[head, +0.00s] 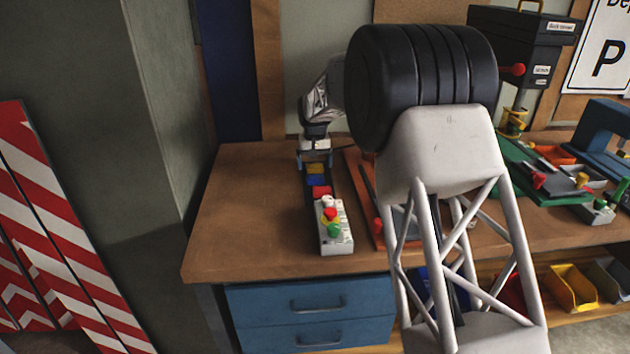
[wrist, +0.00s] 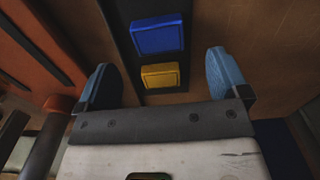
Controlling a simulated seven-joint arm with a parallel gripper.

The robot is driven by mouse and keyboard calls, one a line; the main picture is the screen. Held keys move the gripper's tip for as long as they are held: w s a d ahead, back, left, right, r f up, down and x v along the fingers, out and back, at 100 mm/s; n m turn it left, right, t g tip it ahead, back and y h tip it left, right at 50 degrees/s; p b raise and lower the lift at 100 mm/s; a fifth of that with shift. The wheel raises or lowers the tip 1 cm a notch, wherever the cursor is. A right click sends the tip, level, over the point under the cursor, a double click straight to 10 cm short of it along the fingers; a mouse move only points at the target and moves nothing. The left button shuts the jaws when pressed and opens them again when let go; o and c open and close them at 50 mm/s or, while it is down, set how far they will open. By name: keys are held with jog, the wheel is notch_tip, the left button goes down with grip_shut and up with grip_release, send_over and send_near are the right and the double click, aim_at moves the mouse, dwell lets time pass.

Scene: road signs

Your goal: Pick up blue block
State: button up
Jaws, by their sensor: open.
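The blue block (wrist: 157,34) shows in the wrist view as a flat square on a dark strip, just beyond a yellow block (wrist: 161,76). In the head view the blue block (head: 317,180) lies on the strip between the yellow block (head: 316,168) and a red block (head: 321,192). My gripper (wrist: 166,85) is open and empty, with blue fingertips to either side of the yellow block in the picture. In the head view my gripper (head: 314,158) is over the far end of the strip. Whether the fingers touch anything cannot be told.
A white control box (head: 335,240) with coloured knobs stands at the strip's near end. An orange tray (head: 357,165) lies right of the strip, partly hidden by my arm. The brown bench top (head: 245,210) is clear on the left. A green tray (head: 535,180) is farther right.

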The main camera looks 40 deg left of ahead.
aim_at(315, 177)
jog(key=shift+f, duration=0.1)
jog(key=shift+d+f, duration=0.1)
jog(key=shift+f, duration=2.5)
jog(key=c, duration=1.1)
